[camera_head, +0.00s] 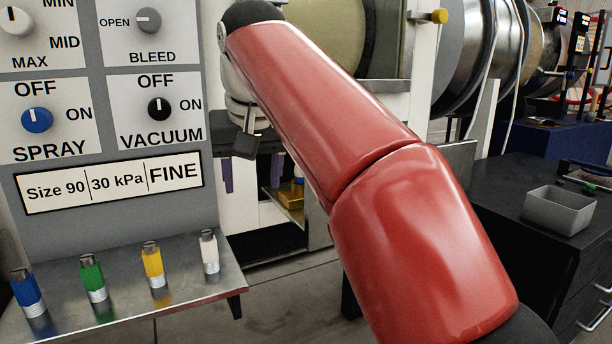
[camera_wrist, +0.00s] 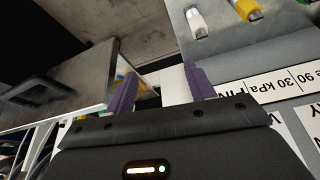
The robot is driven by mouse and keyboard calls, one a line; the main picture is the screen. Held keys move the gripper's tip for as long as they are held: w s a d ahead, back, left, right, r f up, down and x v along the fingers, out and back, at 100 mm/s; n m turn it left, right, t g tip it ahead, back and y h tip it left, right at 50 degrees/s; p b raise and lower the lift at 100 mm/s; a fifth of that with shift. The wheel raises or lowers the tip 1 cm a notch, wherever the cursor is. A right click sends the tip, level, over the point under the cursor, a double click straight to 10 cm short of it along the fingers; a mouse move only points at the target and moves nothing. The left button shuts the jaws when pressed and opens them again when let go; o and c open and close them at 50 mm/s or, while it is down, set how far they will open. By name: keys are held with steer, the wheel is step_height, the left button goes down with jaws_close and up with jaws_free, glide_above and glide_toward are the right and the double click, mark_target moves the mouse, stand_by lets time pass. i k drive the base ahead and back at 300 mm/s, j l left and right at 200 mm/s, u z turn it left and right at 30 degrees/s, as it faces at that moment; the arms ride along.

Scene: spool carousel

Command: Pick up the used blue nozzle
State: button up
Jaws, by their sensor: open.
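A blue nozzle (camera_head: 27,291) with a silver base stands upright at the left end of the metal shelf in the head view. I cannot tell from its look whether it is used. A small blue thing (camera_head: 298,181) shows above a yellow part in the recess behind my arm; it is too small to make out. My gripper (camera_head: 252,172) points down in front of that recess, its purple fingers apart and empty. It is right of the shelf and clear of the blue nozzle. The fingers also show in the wrist view (camera_wrist: 160,85).
Green (camera_head: 94,278), yellow (camera_head: 153,264) and white (camera_head: 209,251) nozzles stand on the metal shelf (camera_head: 190,303). A control panel (camera_head: 110,200) rises behind it. A grey open bin (camera_head: 557,210) sits on the black cabinet at right. My red arm hides much of the middle.

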mark_target(300, 178)
steer(key=i+l, duration=0.15)
steer(key=i, duration=0.25)
steer(key=i+l, duration=0.15)
steer(key=i, duration=0.3)
